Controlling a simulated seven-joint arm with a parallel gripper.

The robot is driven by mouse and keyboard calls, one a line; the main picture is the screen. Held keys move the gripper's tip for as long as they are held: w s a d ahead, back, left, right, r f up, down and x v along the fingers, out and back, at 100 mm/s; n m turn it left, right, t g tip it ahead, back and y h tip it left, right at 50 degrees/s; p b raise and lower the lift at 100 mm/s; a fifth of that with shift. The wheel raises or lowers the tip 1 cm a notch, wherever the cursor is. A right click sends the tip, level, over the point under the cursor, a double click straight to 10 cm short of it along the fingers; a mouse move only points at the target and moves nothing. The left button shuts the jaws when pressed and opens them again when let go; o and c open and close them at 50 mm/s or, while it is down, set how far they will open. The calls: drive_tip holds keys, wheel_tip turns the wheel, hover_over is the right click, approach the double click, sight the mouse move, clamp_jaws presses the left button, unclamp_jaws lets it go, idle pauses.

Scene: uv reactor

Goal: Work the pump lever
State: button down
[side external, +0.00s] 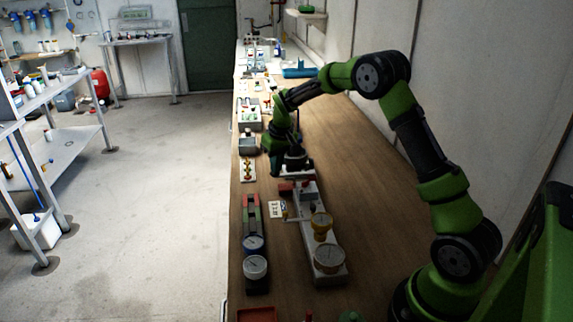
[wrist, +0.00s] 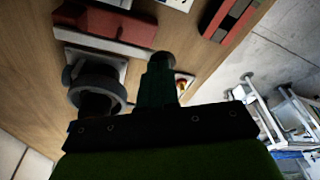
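A red part (side external: 286,188) of this unit shows just below and in front of the gripper. In the wrist view a red block (wrist: 115,24) lies on a pale base, with a dark round part (wrist: 97,84) beside it, close to my gripper. A dark finger-like part (wrist: 158,82) stands out from my gripper. I cannot tell which part is the pump lever, or whether the fingers touch anything.
A second unit with blue and white gauges (side external: 255,267) and red and green bars stands to the left, near the bench edge. A small white card (side external: 277,209) lies between the units. Trays (side external: 249,115) and small parts line the bench's left side. The bench's right side is largely clear.

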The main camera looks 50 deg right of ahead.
drive_tip(key=shift+s+f, duration=0.1)
drive_tip(key=shift+f, duration=0.4)
drive_tip(key=shift+w+v, duration=0.25)
drive_tip(key=shift+v, duration=0.9)
drive_tip(key=shift+w+v, duration=0.25)
drive_tip(key=shift+v, duration=0.9)
drive_tip(key=shift+d, duration=0.15)
drive_tip(key=shift+s+x, duration=0.25)
drive_tip(key=shift+x, duration=0.85)
drive_tip(key=shift+s+x, duration=0.2)
drive_tip(key=shift+x, duration=0.95)
drive_tip(key=shift+w+v, duration=0.25)
drive_tip(key=shift+v, duration=0.85)
drive_tip(key=shift+w+v, duration=0.2)
drive_tip(key=shift+v, duration=0.95)
